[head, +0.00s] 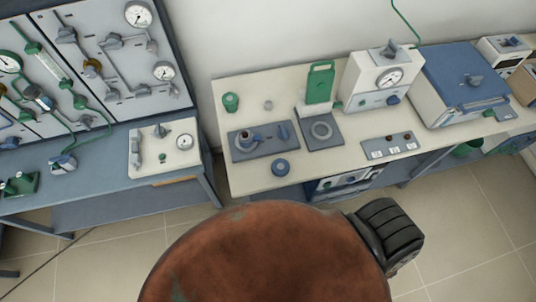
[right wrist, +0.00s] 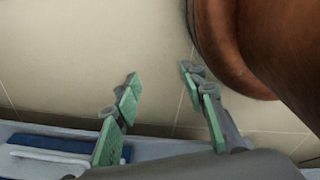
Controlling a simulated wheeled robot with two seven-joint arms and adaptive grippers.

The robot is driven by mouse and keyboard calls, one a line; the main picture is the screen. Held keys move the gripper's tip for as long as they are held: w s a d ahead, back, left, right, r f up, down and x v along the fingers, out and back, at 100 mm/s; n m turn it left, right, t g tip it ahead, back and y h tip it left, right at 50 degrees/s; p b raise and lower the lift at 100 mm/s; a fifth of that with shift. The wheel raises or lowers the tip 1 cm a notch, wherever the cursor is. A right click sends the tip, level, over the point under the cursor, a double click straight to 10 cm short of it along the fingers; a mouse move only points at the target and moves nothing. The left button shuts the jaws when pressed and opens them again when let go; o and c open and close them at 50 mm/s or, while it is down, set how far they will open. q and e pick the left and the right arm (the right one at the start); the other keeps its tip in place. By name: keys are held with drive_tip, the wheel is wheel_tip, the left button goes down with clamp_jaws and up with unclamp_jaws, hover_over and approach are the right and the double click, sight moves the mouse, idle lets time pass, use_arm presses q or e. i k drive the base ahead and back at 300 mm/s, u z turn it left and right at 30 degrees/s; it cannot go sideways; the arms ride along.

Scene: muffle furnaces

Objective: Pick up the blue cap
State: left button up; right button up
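A small round blue piece that looks like the blue cap (head: 280,168) lies on the pale bench (head: 250,182) near its front edge, in the head view. It stands apart from the grey-blue plate (head: 268,150) behind it, which bears a round blue-grey fitting (head: 249,141). My right gripper (right wrist: 160,76) shows only in the right wrist view. Its green-padded fingers are spread wide with nothing between them, over tiled floor. The blue cap is not visible in that view. My left gripper is in neither view.
A green cylinder (head: 231,103), a green upright stand (head: 320,84), a gauge box (head: 384,80) and a switch panel (head: 390,146) share the bench. A blue box (head: 465,82) stands to the right. A gauge panel (head: 100,60) is at left. Bench space beside the cap is clear.

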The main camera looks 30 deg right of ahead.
sight(280, 166)
drive_tip(key=z, duration=1.3)
